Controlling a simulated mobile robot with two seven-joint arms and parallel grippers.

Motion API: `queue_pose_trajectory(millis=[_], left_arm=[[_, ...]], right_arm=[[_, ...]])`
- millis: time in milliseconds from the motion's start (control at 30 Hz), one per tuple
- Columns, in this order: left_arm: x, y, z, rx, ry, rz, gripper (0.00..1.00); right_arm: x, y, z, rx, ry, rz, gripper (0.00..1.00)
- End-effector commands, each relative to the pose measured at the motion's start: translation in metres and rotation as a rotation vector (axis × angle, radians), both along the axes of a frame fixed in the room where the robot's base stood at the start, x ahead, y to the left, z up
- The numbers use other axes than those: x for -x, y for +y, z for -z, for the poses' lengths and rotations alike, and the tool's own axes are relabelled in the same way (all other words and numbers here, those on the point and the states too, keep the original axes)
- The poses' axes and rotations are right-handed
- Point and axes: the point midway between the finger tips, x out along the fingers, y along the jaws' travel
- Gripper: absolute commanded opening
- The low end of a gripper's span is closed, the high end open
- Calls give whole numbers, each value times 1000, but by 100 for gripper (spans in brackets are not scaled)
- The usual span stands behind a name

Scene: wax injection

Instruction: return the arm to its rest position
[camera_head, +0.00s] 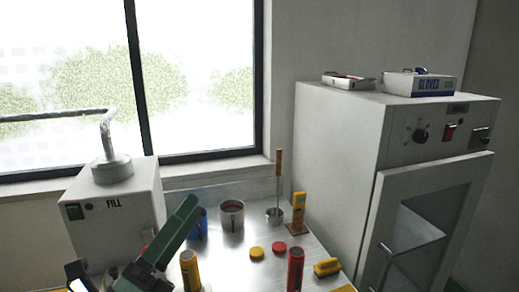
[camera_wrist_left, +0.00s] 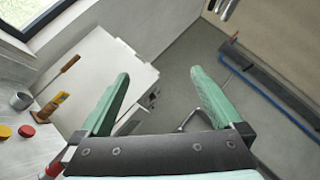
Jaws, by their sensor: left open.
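My left gripper (camera_head: 174,232) comes in at the lower left of the head view, over the near left part of the metal worktable (camera_head: 235,275). In the left wrist view its two green fingers (camera_wrist_left: 159,73) stand wide apart, with nothing between them. Behind the fingers are the side of the white cabinet and the grey floor. My right gripper is in neither view.
A white FILL machine (camera_head: 120,215) stands left. Near the gripper are a blue cup (camera_head: 198,226), a grey cup (camera_head: 231,216) and a yellow cylinder (camera_head: 189,270). A red cylinder (camera_head: 295,270) stands farther right. The white cabinet (camera_head: 335,165) has its glass door ajar.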

Motion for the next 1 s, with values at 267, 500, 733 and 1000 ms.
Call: queue_pose_trajectory(millis=[267, 500, 733, 1000], left_arm=[[-17, 95, 161, 791, 834, -268, 100], [60, 118, 299, 1278, 1359, -573, 100], [135, 113, 358, 1517, 1628, -809, 100], [200, 101, 393, 1679, 1818, -1015, 100]], right_arm=[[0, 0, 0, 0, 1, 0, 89], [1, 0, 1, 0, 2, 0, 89], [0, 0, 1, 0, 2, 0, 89], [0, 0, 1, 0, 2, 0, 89]])
